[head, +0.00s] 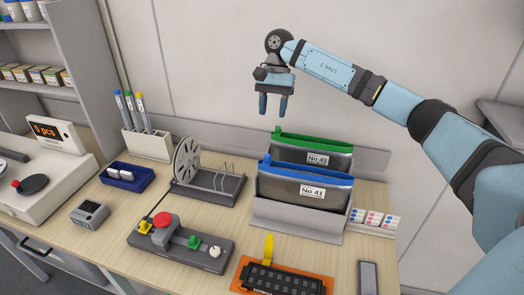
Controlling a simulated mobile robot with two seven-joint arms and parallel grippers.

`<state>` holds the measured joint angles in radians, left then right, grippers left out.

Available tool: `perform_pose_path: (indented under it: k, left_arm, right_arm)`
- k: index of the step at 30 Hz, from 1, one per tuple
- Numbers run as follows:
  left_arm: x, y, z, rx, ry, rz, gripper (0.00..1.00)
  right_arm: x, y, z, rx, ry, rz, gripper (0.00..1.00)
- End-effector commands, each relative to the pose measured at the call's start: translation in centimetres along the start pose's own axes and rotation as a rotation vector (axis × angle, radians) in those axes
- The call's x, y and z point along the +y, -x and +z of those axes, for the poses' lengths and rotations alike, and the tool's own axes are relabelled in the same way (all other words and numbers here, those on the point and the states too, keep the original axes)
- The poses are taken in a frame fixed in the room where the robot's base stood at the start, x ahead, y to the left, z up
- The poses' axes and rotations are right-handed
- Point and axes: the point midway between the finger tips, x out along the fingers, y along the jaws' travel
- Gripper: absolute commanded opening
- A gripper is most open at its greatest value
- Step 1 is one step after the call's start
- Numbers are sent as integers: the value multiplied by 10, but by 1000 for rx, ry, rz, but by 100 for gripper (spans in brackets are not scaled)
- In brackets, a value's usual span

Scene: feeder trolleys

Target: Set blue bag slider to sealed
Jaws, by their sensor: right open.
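The blue bag (303,189) is a dark pouch with a blue top strip and a "No 41" label. It stands at the front of a grey holder (290,219). A blue slider (267,160) shows at the left end of its strip. Behind it stands a similar bag with a green strip (317,144), labelled "No 43", with a green slider at its left end. My right gripper (273,105) is open and empty, pointing down, above and behind the bags, near the wall. My left gripper is not in view.
A reel stand (207,186), a control box with a red button (180,243) and a pen holder (148,144) stand left of the holder. An orange tray with a yellow lever (280,279) lies in front. Small cards (374,220) sit to the right.

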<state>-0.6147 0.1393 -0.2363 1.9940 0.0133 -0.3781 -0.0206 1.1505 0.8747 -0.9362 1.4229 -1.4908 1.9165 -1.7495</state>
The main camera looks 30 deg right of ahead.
Motion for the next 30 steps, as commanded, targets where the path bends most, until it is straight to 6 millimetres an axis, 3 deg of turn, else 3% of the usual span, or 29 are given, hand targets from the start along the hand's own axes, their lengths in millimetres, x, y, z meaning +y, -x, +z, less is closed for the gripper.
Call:
perform_pose_path:
  k: [9, 16, 22, 30]
  left_arm:
    - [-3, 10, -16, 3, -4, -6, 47]
    - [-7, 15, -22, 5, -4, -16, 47]
    - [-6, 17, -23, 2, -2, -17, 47]
    - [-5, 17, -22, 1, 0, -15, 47]
  right_arm:
    - [0, -66, 2, -4, 0, 2, 45]
    - [-1, -105, 2, -4, 0, -1, 45]
    - [-1, -122, 2, -3, 1, -2, 45]
    - [-1, -124, 1, -3, 0, -2, 45]
